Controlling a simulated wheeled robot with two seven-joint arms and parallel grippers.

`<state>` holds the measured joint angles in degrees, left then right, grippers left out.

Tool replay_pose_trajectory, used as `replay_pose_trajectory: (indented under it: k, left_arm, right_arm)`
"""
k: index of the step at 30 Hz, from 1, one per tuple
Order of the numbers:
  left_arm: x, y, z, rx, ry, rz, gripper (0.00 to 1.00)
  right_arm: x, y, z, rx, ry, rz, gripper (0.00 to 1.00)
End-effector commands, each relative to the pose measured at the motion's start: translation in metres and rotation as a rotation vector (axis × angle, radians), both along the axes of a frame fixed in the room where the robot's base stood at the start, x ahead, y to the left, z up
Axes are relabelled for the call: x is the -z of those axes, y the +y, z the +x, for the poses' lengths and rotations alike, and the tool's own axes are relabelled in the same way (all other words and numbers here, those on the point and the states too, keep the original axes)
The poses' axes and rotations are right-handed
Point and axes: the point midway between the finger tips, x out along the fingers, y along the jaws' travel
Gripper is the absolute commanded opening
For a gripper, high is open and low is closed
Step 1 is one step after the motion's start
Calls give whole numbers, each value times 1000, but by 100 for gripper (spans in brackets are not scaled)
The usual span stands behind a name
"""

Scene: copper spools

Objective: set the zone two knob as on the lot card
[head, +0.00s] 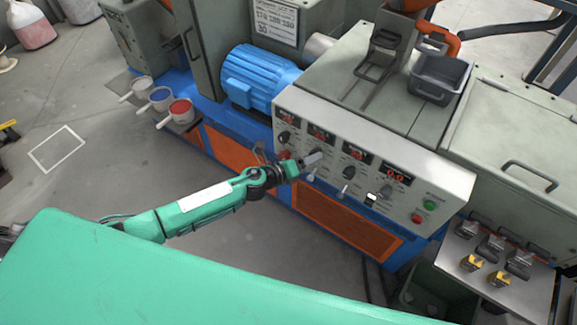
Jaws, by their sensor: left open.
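A light control panel (424,193) on the front of the machine carries a row of red displays with a dark knob under each. The second knob from the left (317,153) sits under the second display (321,134). My left gripper (312,160) is right at this knob, open, and its fingers partly cover it. I cannot tell whether the fingers touch the knob. The knob's pointer and scale are too small to read. A white card with rows of numbers (275,21) is fixed on the machine above the blue motor; its figures are hard to read. My right gripper is out of view.
Neighbouring knobs (349,172) and small levers (343,189) sit close to the gripper. Green (429,205) and red (417,218) buttons are at the panel's right. A blue motor (258,77) stands behind left. Cups (181,108) stand at left; open floor lies in front.

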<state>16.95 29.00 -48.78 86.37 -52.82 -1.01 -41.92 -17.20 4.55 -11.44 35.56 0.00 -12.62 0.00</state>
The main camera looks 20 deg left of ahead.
Motion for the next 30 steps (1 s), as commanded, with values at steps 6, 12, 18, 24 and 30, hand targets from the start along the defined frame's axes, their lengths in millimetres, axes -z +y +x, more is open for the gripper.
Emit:
replay_pose_trajectory:
  k: [6, 12, 18, 24, 30]
  left_arm:
    - [-7, 28, -35, 2, 2, 3, 54]
    - [-15, 54, -67, 0, 2, 3, 54]
    - [-22, 70, -87, 0, 2, 1, 54]
    - [-26, 75, -94, 0, 0, 1, 54]
    - [-26, 75, -94, 0, 0, 1, 54]
  right_arm:
    - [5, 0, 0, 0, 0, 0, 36]
    - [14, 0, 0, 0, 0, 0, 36]
    - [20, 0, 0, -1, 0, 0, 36]
    - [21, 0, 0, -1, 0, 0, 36]
    - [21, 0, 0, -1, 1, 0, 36]
